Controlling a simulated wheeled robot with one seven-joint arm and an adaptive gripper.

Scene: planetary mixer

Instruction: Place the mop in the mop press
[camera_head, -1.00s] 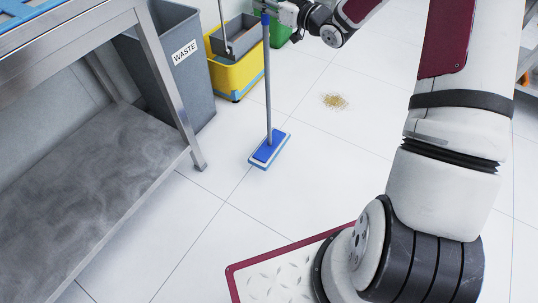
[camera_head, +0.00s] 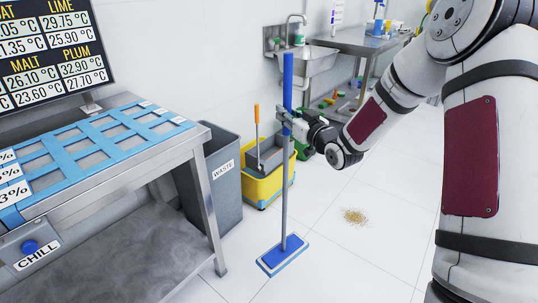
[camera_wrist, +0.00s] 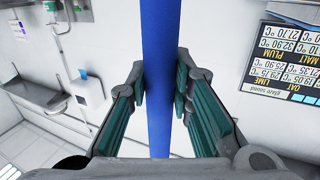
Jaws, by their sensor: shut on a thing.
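The mop (camera_head: 284,210) stands nearly upright in the head view, with a blue upper handle, a grey pole and a flat blue head (camera_head: 283,254). The head is at or just above the floor; I cannot tell which. My gripper (camera_head: 287,122) is shut on the blue part of the handle. In the wrist view the blue handle (camera_wrist: 160,60) runs between the fingers of my gripper (camera_wrist: 160,90). The yellow mop bucket (camera_head: 262,188) stands behind the mop, with a grey press (camera_head: 267,155) on top. The mop pole and gripper are in front of its right side.
A grey waste bin (camera_head: 218,195) stands left of the bucket. A steel table (camera_head: 205,165) with blue trays is at the left. A brown spill (camera_head: 355,216) lies on the floor at right. An orange-tipped handle (camera_head: 257,125) rises at the bucket. Open floor lies around the mop head.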

